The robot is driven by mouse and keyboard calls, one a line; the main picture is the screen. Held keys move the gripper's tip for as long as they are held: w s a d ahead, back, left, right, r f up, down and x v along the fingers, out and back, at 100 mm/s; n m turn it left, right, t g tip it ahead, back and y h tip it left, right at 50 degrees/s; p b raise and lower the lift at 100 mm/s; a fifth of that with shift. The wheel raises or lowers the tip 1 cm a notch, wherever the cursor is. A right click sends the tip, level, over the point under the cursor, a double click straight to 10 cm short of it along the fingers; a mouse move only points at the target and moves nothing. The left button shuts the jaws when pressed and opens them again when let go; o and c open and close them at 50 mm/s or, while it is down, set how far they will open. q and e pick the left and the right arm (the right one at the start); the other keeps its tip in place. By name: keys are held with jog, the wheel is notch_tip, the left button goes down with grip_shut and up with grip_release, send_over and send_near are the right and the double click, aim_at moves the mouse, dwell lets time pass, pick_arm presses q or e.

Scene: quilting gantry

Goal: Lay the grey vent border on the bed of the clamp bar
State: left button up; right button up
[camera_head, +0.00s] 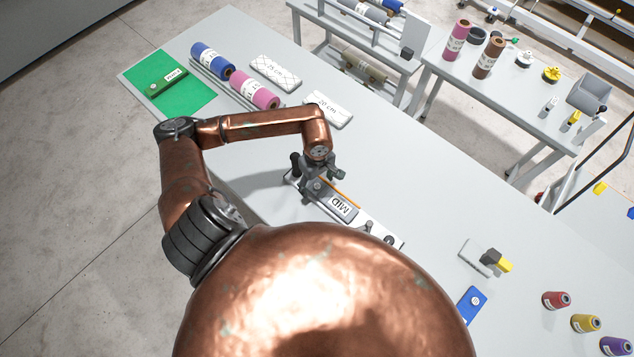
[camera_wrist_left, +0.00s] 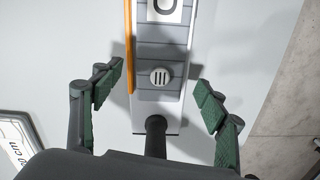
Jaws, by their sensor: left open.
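The grey vent border (camera_head: 326,199) is a flat ribbed strip with a round three-slot badge. It lies lengthwise on the pale clamp bar (camera_head: 388,238), beside a label reading MID. In the left wrist view the border (camera_wrist_left: 160,50) rests along the bar (camera_wrist_left: 172,124), with an orange strip (camera_wrist_left: 128,45) along its left edge. A black post (camera_wrist_left: 156,135) stands at the bar's end. My right gripper is not in view.
A green mat (camera_head: 200,100) with a green labelled bar (camera_head: 166,84) lies far left. Blue (camera_head: 212,60) and pink (camera_head: 255,90) rolls and white blocks (camera_head: 328,108) are behind the arm. A blue card (camera_head: 471,306) and thread cones (camera_head: 556,300) are at right.

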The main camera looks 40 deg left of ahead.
pick_arm(q)
jog(key=shift+r, duration=0.1)
notch_tip(320, 180, up, 12)
dwell(0.5)
dwell(0.5)
